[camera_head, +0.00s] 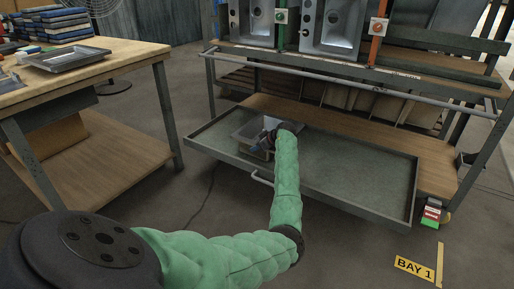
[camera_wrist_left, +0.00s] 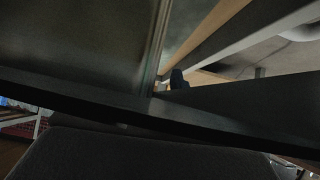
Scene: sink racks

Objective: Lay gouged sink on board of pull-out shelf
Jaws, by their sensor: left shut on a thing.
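A grey sink (camera_head: 246,131) is at the left part of the pull-out shelf (camera_head: 350,168), over its grey-green board. My left gripper (camera_head: 268,140) is shut on the sink at its near right side. My green-sleeved forearm hides part of the sink. I cannot tell whether the sink's underside touches the board, and no gouge can be made out. The left wrist view is dark and filled by close surfaces, with a small dark fingertip (camera_wrist_left: 178,80) in the middle. My right gripper is not in view.
Two sinks (camera_head: 335,25) stand upright in the rack above, by a green post and an orange post. A wooden workbench (camera_head: 110,52) at left holds a metal tray (camera_head: 65,60) and blue stacks. The shelf's right part is bare. A BAY 1 floor sign (camera_head: 414,268) lies at right.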

